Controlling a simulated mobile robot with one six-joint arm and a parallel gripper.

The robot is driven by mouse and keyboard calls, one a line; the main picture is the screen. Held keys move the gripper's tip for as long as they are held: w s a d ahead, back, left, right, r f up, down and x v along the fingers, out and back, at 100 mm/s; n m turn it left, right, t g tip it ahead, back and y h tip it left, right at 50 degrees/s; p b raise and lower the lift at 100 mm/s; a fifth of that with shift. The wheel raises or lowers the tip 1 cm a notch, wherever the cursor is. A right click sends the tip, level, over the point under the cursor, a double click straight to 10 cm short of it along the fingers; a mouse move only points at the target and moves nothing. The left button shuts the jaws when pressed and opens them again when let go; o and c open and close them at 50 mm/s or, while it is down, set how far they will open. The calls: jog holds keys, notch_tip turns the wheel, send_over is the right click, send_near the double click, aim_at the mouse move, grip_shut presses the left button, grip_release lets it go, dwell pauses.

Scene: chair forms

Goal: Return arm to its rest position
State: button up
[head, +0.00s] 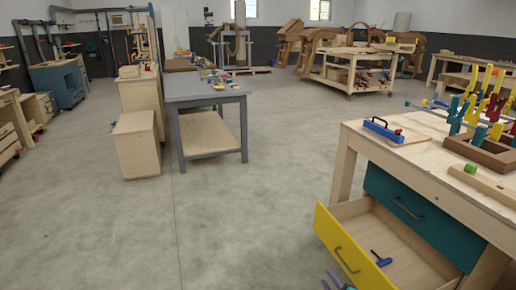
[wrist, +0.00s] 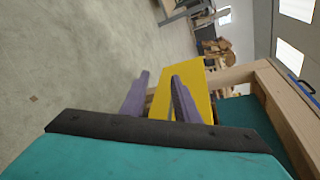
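My gripper (wrist: 160,76) shows two purple fingers spread apart in the wrist view, with nothing seen held between them. Its fingertips also show at the bottom edge of the head view (head: 337,283), by the yellow drawer front (head: 343,254). The yellow drawer front also shows behind the fingers in the wrist view (wrist: 184,90). Whether the fingers touch it I cannot tell. The rest of my arm is out of the head view.
The yellow-fronted drawer stands open from the workbench (head: 345,140), with a blue tool (head: 380,258) inside. The teal drawer (head: 410,208) above is shut. Clamps and wooden pieces lie on the bench top. The floor (head: 230,220) to the left is clear.

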jog(key=s+a+f+n+g+y+p, duration=0.1)
jog(key=s+a+n+g+y+p, duration=0.2)
jog(key=a, duration=0.5)
jog(key=s+a+f+n+g+y+p, duration=0.1)
jog(key=s+a+n+g+y+p, duration=0.15)
jog(key=a+n, duration=0.45)
jog(key=s+a+f+n+g+p, duration=0.35)
jog(key=s+a+n+g, duration=0.2)
jog(key=s+a, duration=0.55)
jog(key=s+d+f+n+g+h, duration=0.1)
jog(key=s+d+f+n+g, duration=0.15)
jog(key=s, duration=0.35)
jog(key=s+d+f+n+g+h, duration=0.1)
jog(key=s+n+g+h, duration=0.15)
jog(key=s, duration=0.35)
jog(key=s+d+n+g+h, duration=0.2)
jog(key=s+d+g+h, duration=0.2)
jog(key=s+d, duration=0.4)
jog(key=d+p, duration=0.1)
jog(key=d, duration=0.2)
jog(key=shift+d+f+h, duration=0.3)
jog(key=shift+d+f, duration=0.05)
jog(key=shift+f, duration=0.05)
